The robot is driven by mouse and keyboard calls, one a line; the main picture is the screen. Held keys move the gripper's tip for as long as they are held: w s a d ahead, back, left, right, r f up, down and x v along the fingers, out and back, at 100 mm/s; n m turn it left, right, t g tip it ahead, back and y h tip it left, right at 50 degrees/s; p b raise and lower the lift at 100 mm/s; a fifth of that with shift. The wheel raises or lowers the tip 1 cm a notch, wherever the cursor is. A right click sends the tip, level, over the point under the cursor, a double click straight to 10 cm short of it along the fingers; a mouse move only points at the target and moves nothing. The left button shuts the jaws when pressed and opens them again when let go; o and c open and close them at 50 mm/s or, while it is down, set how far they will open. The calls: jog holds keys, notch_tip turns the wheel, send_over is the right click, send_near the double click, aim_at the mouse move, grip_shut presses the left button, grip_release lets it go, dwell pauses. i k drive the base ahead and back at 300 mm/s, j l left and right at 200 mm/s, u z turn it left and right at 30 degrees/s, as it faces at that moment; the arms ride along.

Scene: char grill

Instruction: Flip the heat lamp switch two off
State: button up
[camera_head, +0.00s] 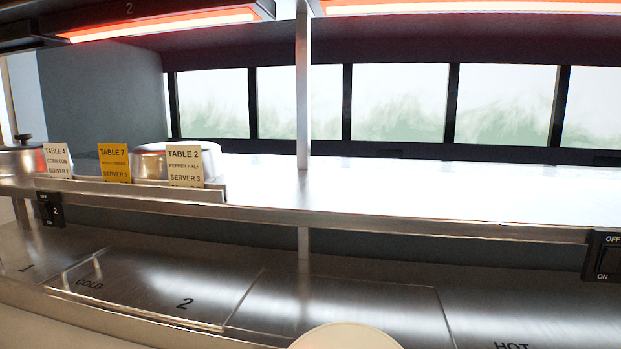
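The heat lamp marked 2 (160,22) hangs at the top left, and its underside glows orange-red. A small black switch box marked 2 (50,209) is mounted on the front edge of the steel shelf, at the left. Its small labels and rocker position are too small to read surely. My gripper is not in view. A pale rounded shape (345,337) at the bottom middle may be part of my arm.
Another black switch box (605,257), labelled OFF above ON, is at the right edge. A ticket rail (130,190) holds several order cards, with metal pots (150,160) behind. A steel post (303,85) stands mid-shelf. Below are steel lids (140,285), one with a handle.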

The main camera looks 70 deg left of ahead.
aim_at(44, 206)
jog(key=k+j+u, duration=0.15)
jog(key=k+u, duration=0.2)
jog(key=k, duration=0.3)
jog(key=u, duration=2.1)
